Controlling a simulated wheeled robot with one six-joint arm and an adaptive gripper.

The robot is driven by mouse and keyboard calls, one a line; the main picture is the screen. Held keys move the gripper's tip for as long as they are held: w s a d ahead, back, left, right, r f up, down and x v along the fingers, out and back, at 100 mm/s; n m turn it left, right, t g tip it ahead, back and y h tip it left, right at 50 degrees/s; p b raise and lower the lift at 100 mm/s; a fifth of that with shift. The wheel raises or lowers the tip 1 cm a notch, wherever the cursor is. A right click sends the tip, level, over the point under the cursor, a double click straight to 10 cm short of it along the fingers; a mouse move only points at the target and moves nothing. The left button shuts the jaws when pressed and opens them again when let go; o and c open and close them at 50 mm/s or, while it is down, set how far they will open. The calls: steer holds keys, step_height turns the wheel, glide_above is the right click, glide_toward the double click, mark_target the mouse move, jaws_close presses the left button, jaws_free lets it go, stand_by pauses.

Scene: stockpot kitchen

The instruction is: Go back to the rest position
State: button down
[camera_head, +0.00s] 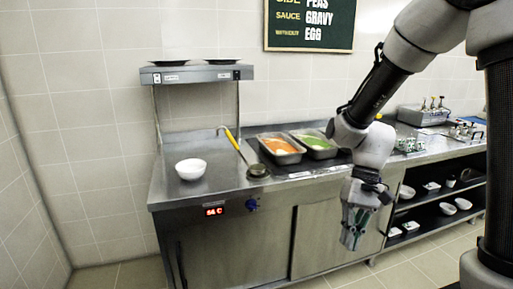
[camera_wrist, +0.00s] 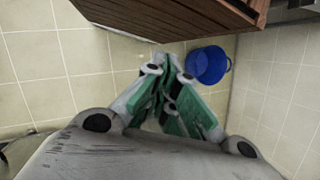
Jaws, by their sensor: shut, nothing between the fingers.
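My gripper (camera_head: 354,232) hangs from my arm in front of the steel counter, at the right of the head view, with its fingers pointing down. It is shut and empty. In the wrist view my gripper (camera_wrist: 172,66) shows its green finger pads brought together, above tiled floor. No object is between the fingers.
The steel counter (camera_head: 226,195) carries a white bowl (camera_head: 191,169), a yellow-handled ladle (camera_head: 243,152), an orange-filled pan (camera_head: 281,149) and a green-filled pan (camera_head: 316,144). Shelves with white bowls (camera_head: 449,209) stand at right. The wrist view shows a blue bucket (camera_wrist: 207,65) and a wooden brown edge (camera_wrist: 185,18).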

steer(key=s+d+r+t+h, duration=0.1)
steer(key=s+d+r+t, duration=0.3)
steer(key=d+r, duration=0.3)
steer(key=s+d+r+t+h, duration=0.1)
steer(key=s+d+r+t, duration=0.2)
steer(key=d+r, duration=0.4)
step_height(320, 180, up, 2)
steer(key=shift+s+r+t+h, duration=0.25)
steer(key=shift+s+t+h, duration=0.1)
steer(key=shift+t, duration=0.45)
